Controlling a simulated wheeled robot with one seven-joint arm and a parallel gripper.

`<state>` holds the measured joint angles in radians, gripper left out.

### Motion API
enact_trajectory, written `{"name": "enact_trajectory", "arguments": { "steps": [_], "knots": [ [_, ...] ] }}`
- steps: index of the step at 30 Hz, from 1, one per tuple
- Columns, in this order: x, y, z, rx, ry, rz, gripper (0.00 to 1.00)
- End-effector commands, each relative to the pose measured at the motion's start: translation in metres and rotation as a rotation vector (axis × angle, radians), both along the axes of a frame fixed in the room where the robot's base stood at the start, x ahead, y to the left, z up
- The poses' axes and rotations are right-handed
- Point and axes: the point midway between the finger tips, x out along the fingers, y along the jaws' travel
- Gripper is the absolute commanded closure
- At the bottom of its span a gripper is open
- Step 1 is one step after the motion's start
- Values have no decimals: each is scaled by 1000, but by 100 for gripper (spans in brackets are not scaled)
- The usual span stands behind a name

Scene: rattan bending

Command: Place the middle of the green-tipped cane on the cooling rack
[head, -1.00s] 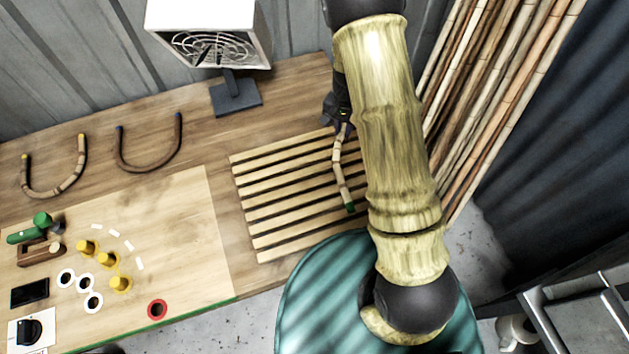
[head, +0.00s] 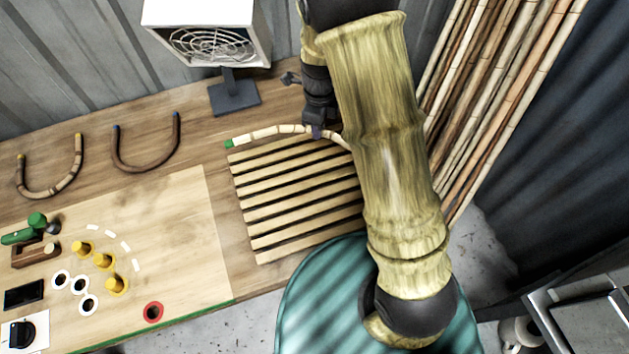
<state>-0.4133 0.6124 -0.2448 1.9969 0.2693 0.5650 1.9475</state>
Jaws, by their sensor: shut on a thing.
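The green-tipped cane (head: 270,131) is a pale, jointed, gently curved rod with a green tip at its left end. It spans left to right along the far edge of the cooling rack, and its right part passes behind my arm. The cooling rack (head: 285,201) is a set of parallel wooden slats on the bench. My gripper (head: 317,132) is shut on the cane near the rack's far edge. Whether the cane touches the rack or hangs just above it, I cannot tell. My arm hides the rack's right side.
Two bent canes, one yellow-tipped (head: 50,180) and one blue-tipped (head: 146,153), lie at the back left. A white fan heater (head: 207,40) stands behind the rack. A board with yellow pegs (head: 104,261) is at left. Bamboo poles (head: 490,90) lean at right.

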Motion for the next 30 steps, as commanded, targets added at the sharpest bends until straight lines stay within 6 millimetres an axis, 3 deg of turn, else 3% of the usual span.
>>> {"name": "enact_trajectory", "arguments": {
  "steps": [6, 16, 25, 30],
  "knots": [
    [-4, 5, 4, -2, 1, -112, 100],
    [-4, 4, 1, -2, 2, -113, 100],
    [-4, 4, -45, -2, 4, -113, 100],
    [-3, 4, -55, -2, 0, -112, 100]
  ]
}}
